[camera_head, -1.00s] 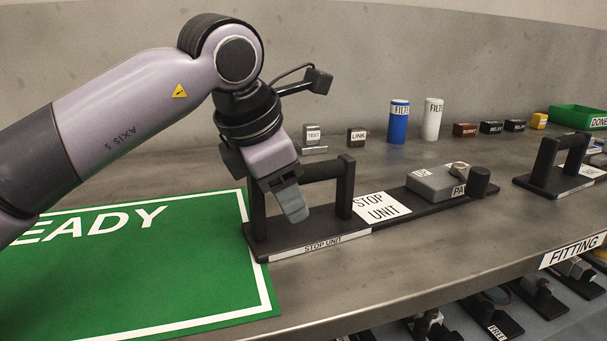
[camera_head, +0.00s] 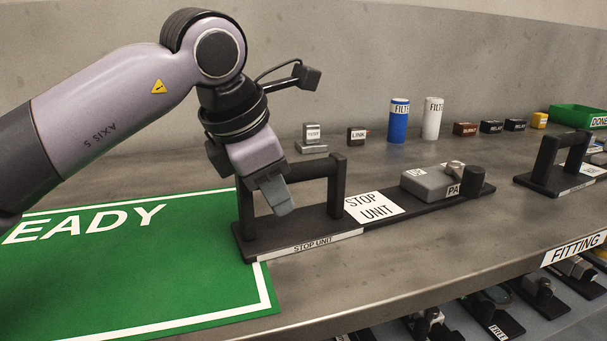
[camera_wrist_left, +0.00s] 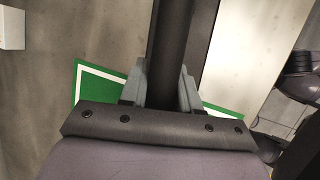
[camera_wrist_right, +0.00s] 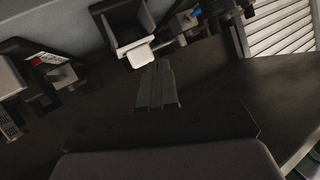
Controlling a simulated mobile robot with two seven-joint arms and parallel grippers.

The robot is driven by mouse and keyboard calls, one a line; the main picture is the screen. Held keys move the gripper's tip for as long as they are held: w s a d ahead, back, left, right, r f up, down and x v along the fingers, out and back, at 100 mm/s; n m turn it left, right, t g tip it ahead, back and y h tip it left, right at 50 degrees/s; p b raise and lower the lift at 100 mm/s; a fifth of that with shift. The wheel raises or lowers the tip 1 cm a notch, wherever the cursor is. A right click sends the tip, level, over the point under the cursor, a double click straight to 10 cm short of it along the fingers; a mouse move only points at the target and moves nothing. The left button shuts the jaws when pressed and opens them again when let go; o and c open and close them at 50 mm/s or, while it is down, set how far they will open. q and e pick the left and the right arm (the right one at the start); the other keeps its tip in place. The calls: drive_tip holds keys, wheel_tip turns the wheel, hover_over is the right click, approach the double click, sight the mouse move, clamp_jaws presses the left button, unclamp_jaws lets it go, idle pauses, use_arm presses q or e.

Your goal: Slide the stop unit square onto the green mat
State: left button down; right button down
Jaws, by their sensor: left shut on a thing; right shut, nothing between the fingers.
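The stop unit (camera_head: 424,202) is a long black base with a handle bar at its left end, a white STOP UNIT label and a grey block on it. Its left end lies over the right edge of the green mat (camera_head: 190,293); the rest lies on the bare bench. My left gripper (camera_head: 277,196) is shut on the unit's handle bar, and the bar runs between its fingers in the left wrist view (camera_wrist_left: 168,85). My right gripper (camera_wrist_right: 157,85) is shut and empty, seen only in its wrist view, away from the unit.
A second black unit with a handle (camera_head: 556,172) stands to the right. Blue (camera_head: 398,121) and white (camera_head: 432,119) cylinders, small blocks and a green DONE bin (camera_head: 578,117) line the back. The bench's front edge is close, with a lower shelf of parts beneath.

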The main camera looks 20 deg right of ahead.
use_arm(q)
drive_tip(key=a+b, duration=0.2)
drive_tip(key=a, duration=0.5)
drive_tip(key=shift+f, duration=0.1)
drive_tip(key=a+b, duration=0.1)
drive_tip(key=a, duration=0.5)
drive_tip(key=shift+b, duration=0.35)
drive_tip(key=a, duration=0.5)
drive_tip(key=shift+s+a, duration=0.1)
drive_tip(key=shift+a, duration=0.3)
drive_tip(key=shift+s+a+f+b, duration=0.1)
drive_tip(key=shift+a+b, duration=0.05)
drive_tip(key=shift+a, duration=1.35)
drive_tip(key=shift+a+f+b, duration=0.1)
drive_tip(key=shift+a+b, duration=0.05)
drive_tip(key=shift+a, duration=1.35)
drive_tip(key=c, duration=0.7)
unclamp_jaws()
drive_tip(key=shift+c, duration=0.2)
drive_tip(key=shift+r, duration=0.1)
